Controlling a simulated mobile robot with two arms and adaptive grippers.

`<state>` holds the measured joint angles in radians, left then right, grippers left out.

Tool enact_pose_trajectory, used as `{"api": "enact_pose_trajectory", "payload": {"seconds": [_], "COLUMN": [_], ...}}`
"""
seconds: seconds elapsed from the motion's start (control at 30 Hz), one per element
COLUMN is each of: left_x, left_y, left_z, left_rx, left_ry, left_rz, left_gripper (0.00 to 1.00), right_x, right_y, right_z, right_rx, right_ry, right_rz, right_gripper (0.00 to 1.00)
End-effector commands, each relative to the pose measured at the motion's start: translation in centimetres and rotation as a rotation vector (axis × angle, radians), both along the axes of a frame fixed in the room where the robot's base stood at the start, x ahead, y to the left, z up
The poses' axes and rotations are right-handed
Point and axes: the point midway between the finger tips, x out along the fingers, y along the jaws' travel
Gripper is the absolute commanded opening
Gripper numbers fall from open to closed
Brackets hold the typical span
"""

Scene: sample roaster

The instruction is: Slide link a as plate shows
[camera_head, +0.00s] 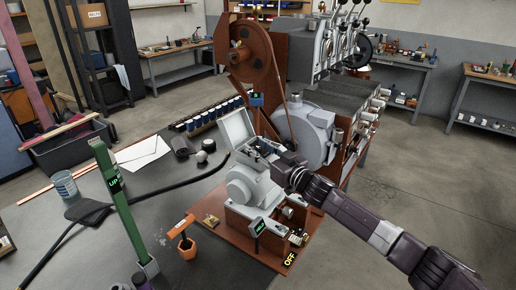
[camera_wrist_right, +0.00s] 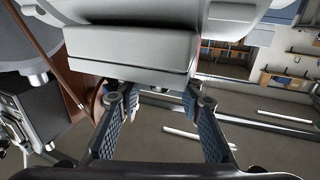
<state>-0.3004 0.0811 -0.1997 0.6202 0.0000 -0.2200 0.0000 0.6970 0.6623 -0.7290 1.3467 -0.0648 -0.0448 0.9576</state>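A green upright post (camera_head: 122,205) at the left of the dark table carries a plate reading "UP" (camera_head: 113,182). A grey machine (camera_head: 242,185) with a raised lid (camera_head: 237,128) stands on a reddish-brown base; a plate reading "OFF" (camera_head: 290,259) is at its front edge. A small dark sign (camera_head: 258,227) stands before it, its text too small to read. I cannot tell which part is link a. My right gripper (camera_head: 268,152) is at the machine's open top. In the wrist view it (camera_wrist_right: 155,95) is open and empty, below a grey block (camera_wrist_right: 130,55). My left gripper is not in view.
A brown frame with a wheel (camera_head: 250,62) and a grey round housing (camera_head: 308,132) stand behind the machine. A can (camera_head: 63,184) and white paper (camera_head: 142,154) are at the left. The floor to the right is clear.

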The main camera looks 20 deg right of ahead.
Motion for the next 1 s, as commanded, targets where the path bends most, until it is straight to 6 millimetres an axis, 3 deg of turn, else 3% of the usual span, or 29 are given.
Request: {"api": "enact_pose_trajectory", "payload": {"seconds": [0.07, 0.4, 0.73, 1.0], "left_x": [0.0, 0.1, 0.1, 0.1], "left_y": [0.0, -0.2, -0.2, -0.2], "left_z": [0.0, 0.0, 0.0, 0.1], "left_rx": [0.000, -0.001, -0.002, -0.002], "left_ry": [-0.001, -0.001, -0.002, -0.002], "left_rz": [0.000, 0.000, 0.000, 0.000], "left_gripper": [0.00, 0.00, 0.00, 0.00], "right_x": [0.0, 0.0, 0.2, 2.5], "right_y": [0.0, 0.0, 0.2, 2.0], "right_z": [0.0, 0.0, 0.0, 0.0], "right_rx": [0.000, 0.001, 0.002, 0.002], "right_ry": [0.000, 0.000, 0.001, 0.001], "right_rz": [0.000, 0.000, 0.000, 0.000], "right_gripper": [0.34, 0.00, 0.00, 0.00]}}
